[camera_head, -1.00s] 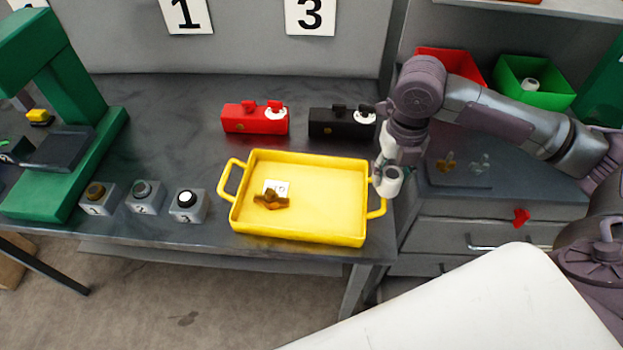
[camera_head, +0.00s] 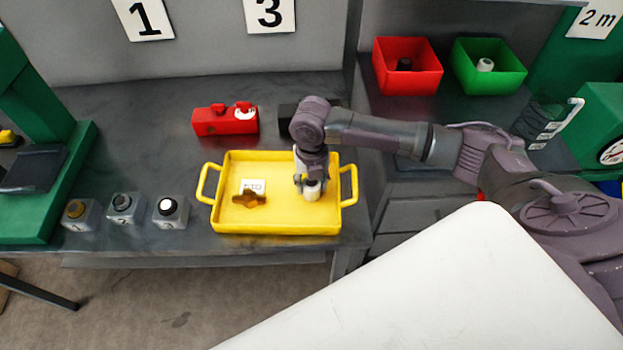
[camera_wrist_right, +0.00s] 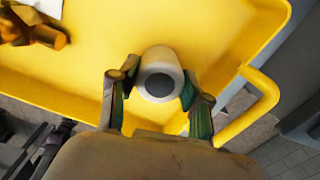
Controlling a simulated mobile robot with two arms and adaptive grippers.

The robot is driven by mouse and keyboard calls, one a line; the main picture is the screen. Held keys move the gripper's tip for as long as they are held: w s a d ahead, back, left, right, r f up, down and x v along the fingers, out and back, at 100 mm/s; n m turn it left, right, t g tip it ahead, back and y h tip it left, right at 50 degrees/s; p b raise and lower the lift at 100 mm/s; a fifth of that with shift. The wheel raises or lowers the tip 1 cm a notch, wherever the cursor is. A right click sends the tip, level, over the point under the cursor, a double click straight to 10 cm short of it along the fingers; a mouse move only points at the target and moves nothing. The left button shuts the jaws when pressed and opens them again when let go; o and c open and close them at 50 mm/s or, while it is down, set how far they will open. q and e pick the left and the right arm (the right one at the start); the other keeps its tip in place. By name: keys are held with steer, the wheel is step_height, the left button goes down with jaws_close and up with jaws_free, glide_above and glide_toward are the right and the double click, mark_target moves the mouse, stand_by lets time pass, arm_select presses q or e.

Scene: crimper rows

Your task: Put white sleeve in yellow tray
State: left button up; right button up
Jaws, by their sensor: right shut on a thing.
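The yellow tray (camera_head: 290,226) lies on the grey workbench; its rim and handle (camera_wrist_right: 262,100) show in the right wrist view. The white sleeve (camera_head: 312,191) is over the right part of the tray's inside. In the right wrist view the sleeve (camera_wrist_right: 163,62) shows its dark round bore between the fingertips. My right gripper (camera_head: 308,182) points down and is shut on the sleeve. I cannot tell whether the sleeve touches the tray floor. A brass-coloured part (camera_head: 249,197) and a white label (camera_head: 252,185) lie in the tray's left half. My left gripper is not in view.
A red block (camera_head: 225,122) stands behind the tray, with a black block (camera_head: 290,115) partly hidden by my arm. Several small numbered grey blocks (camera_head: 122,207) stand left of the tray. A red bin (camera_head: 407,72) and a green bin (camera_head: 490,75) sit at the back right.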

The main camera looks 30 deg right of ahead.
mark_target(312, 183)
steer(key=o, duration=1.2)
steer(key=shift+f, duration=0.1)
steer(key=shift+c, duration=0.2)
steer(key=shift+r, duration=0.55)
step_height(312, 183, up, 11)
steer(key=b, duration=0.3)
steer(key=shift+r, duration=0.15)
